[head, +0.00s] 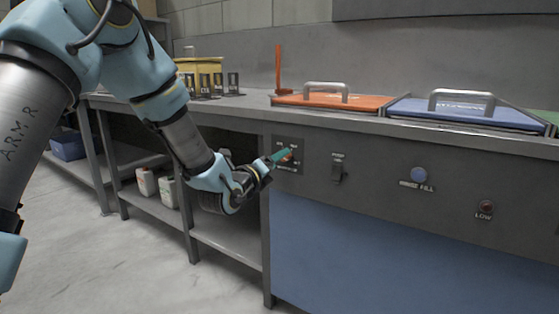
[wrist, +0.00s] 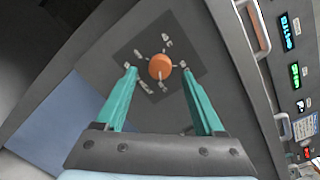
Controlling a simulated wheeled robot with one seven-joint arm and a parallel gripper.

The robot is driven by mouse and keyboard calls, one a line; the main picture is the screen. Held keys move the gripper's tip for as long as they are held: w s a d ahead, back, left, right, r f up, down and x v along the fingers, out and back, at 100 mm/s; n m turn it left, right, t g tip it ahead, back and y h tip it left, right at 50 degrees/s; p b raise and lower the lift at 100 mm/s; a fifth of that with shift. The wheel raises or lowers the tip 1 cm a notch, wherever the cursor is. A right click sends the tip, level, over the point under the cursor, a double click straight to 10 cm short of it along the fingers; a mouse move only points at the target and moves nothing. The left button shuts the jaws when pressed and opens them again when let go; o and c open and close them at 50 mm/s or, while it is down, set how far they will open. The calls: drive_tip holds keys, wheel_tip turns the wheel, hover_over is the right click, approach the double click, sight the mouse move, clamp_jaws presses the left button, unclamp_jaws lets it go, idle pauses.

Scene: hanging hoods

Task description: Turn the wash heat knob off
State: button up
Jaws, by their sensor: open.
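The wash heat knob is most likely the round orange knob (wrist: 160,67) on a dark square plate (wrist: 185,85) with pale marks around it. In the head view the plate (head: 288,168) sits at the left end of the grey front panel, and the knob is mostly hidden behind my fingers. My gripper (head: 283,156) is at this plate. In the wrist view my gripper (wrist: 160,82) is open, its two teal fingers spread to the left and right of the knob with gaps on both sides. I cannot tell the knob's setting or whether a finger touches the panel.
The panel also bears a black switch (head: 338,171), a blue button (head: 419,174) and a red lamp (head: 485,207). Above are an orange lid (head: 330,102) and a blue lid (head: 465,113) with handles. The counter edge juts above the panel. Open shelves lie left.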

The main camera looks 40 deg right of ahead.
drive_tip(key=shift+x, duration=1.4)
drive_tip(key=shift+c, duration=0.3)
clamp_jaws()
